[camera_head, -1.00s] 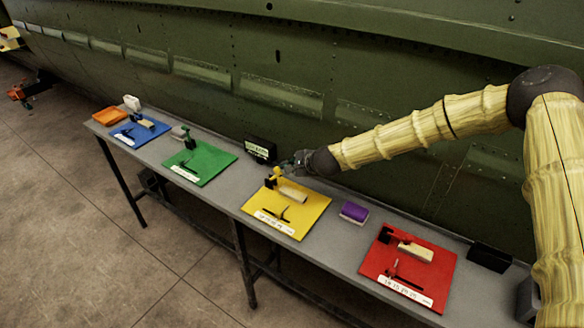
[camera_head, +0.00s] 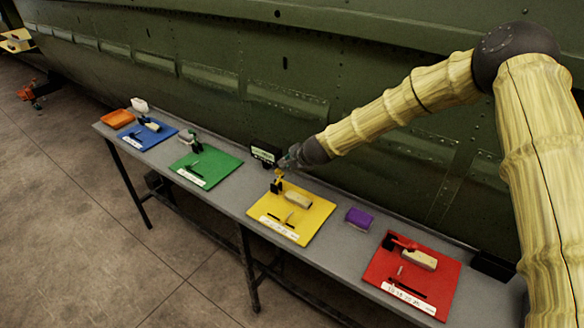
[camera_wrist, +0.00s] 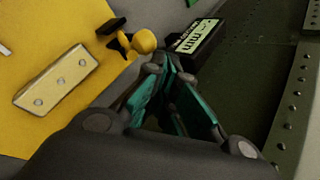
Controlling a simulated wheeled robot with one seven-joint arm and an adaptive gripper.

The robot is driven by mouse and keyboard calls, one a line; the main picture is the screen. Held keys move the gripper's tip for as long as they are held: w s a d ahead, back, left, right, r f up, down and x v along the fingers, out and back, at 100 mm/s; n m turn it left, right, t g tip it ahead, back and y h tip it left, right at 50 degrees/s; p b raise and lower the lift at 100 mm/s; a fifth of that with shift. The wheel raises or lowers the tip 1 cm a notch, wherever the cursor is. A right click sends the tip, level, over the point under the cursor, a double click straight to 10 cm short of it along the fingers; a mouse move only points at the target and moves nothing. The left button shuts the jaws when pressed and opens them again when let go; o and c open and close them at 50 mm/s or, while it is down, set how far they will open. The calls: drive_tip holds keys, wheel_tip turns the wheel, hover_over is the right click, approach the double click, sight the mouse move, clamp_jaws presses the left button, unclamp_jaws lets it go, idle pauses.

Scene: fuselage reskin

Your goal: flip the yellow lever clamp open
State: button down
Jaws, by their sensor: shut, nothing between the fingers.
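The yellow lever clamp (camera_head: 278,182) stands near the back corner of the yellow board (camera_head: 318,212). It has a dark body and a rounded yellow handle end. In the wrist view the handle's yellow knob (camera_wrist: 145,41) is close beyond my fingertips, to their upper left. My gripper (camera_head: 285,164) is at the back edge of the bench, just behind the clamp. In the wrist view my gripper (camera_wrist: 168,62) has its teal-padded fingers together at the tips, with nothing between them. A small gap to the knob seems to show, but contact is hard to judge.
A pale block (camera_head: 298,199) lies on the yellow board. A black display box (camera_wrist: 195,40) stands close to the right of my fingers. The green fuselage wall (camera_wrist: 265,90) is close behind. Green (camera_head: 222,162), blue (camera_head: 158,134) and red (camera_head: 440,280) boards share the grey bench.

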drive_tip(key=shift+w+a+r+b, duration=0.15)
drive_tip(key=shift+w+a+b, duration=0.2)
drive_tip(key=shift+a, duration=0.3)
drive_tip(key=shift+w+a+r+b, duration=0.1)
drive_tip(key=shift+w+a+b, duration=0.05)
drive_tip(key=shift+w+a, duration=0.4)
drive_tip(key=shift+s+a+r, duration=0.1)
idle(0.7)
drive_tip(key=shift+r+p, duration=0.5)
drive_tip(key=shift+r, duration=0.2)
drive_tip(key=shift+r, duration=0.1)
wheel_tip(320, 180, up, 10)
drive_tip(key=s+a+p, duration=0.1)
drive_tip(key=s+p, duration=0.1)
drive_tip(key=p, duration=0.4)
drive_tip(key=shift+s+a+f, duration=0.15)
drive_tip(key=shift+f, duration=0.1)
drive_tip(key=shift+f, duration=0.1)
